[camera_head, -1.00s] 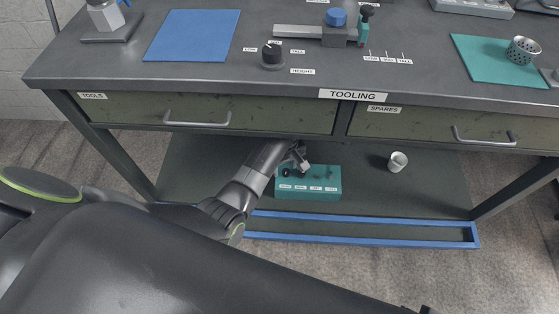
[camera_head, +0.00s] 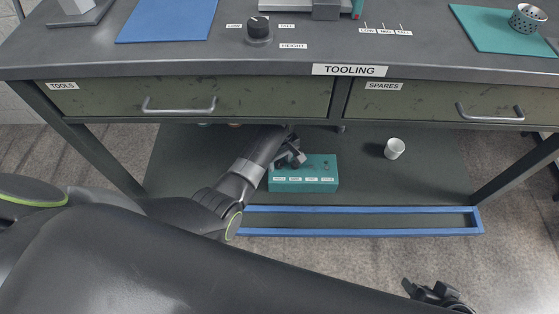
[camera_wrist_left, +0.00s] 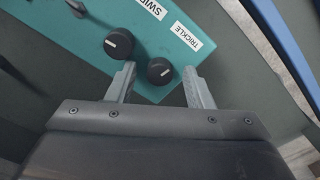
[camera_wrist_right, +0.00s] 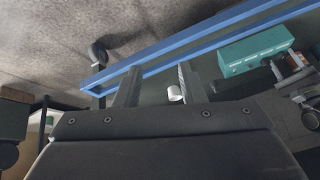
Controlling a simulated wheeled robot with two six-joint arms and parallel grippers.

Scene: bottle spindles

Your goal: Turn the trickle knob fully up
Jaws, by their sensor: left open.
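The teal control box (camera_head: 318,168) sits on the lower shelf under the bench. In the left wrist view its round black trickle knob (camera_wrist_left: 159,71) is beside the TRICKLE label (camera_wrist_left: 188,38). Another black knob (camera_wrist_left: 118,43) is next to it, by a partly cut-off label. My left gripper (camera_head: 292,155) is at the box's left end. In the left wrist view my left gripper (camera_wrist_left: 159,68) is open, with one finger on each side of the trickle knob and gaps showing. My right gripper (camera_head: 437,292) is low at the right, away from the box; its fingers (camera_wrist_right: 155,80) are apart and empty.
A white cup (camera_head: 395,148) stands on the lower shelf right of the box. A blue-edged frame (camera_head: 350,232) runs along the shelf front. The bench drawers (camera_head: 200,102) hang above the box. Another knob (camera_head: 258,28) is on the bench top.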

